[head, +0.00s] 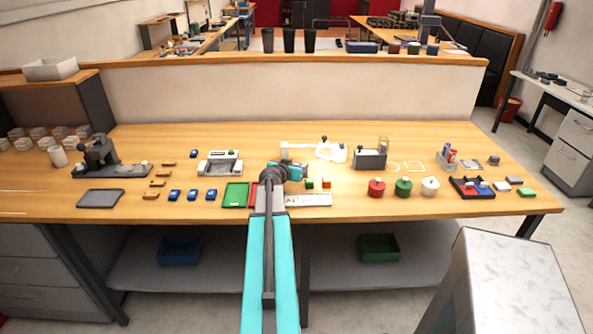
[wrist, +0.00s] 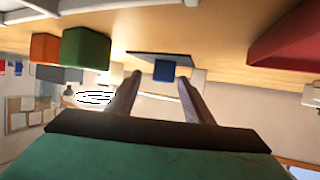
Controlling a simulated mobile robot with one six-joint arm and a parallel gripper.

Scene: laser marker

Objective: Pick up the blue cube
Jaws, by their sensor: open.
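The blue cube (wrist: 164,71) shows in the wrist view, where the scene appears upside down. It is in line with the gap between the fingers of my gripper (wrist: 160,84). The fingers are apart, and I see no contact with the cube. A thin dark-edged plate (wrist: 145,56) lies at the cube. In the head view my gripper (head: 300,172) is over the middle of the bench. I cannot make out the blue cube there; my arm may hide it.
A green cube (head: 310,183) and an orange-red cube (head: 326,183) stand close to my gripper. A green tray (head: 236,194) lies left of my arm. Red (head: 377,187), green (head: 403,187) and white (head: 430,186) round pieces stand to the right, with a dark tray (head: 472,194) beyond.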

